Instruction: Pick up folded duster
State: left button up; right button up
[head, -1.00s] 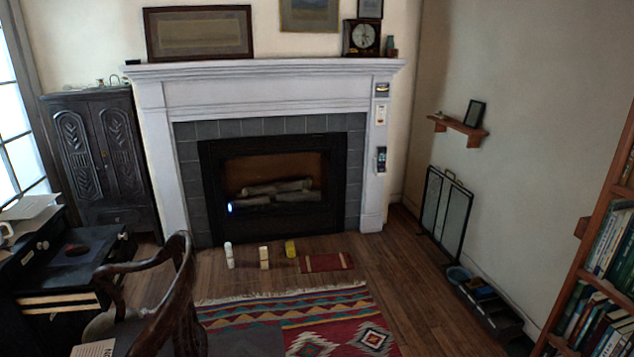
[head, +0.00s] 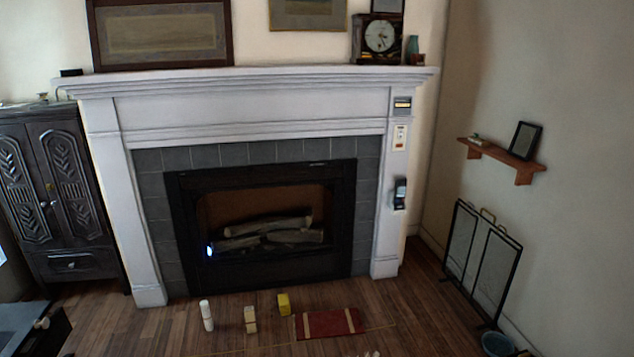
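A small yellow block-like item (head: 284,304), which may be the folded duster, is on the wooden floor in front of the fireplace. To its left are a pale cream item with a band (head: 250,319) and an upright white cylinder (head: 206,315). To its right a flat red piece with two tan stripes (head: 328,323) lies on the floor. These items stand apart from one another. Neither of my grippers shows in the head view.
The white fireplace (head: 255,125) stands behind the items. A black folding screen (head: 480,260) leans near the right wall, with a blue bucket (head: 497,344) in front. A dark cabinet (head: 60,200) stands left. Bare floor (head: 410,310) lies right of the red piece.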

aim_at(284, 304)
jog(key=i+u, duration=0.1)
jog(key=i, duration=0.8)
jog(key=i+l, duration=0.2)
jog(key=i, duration=0.7)
jog(key=j+u, duration=0.05)
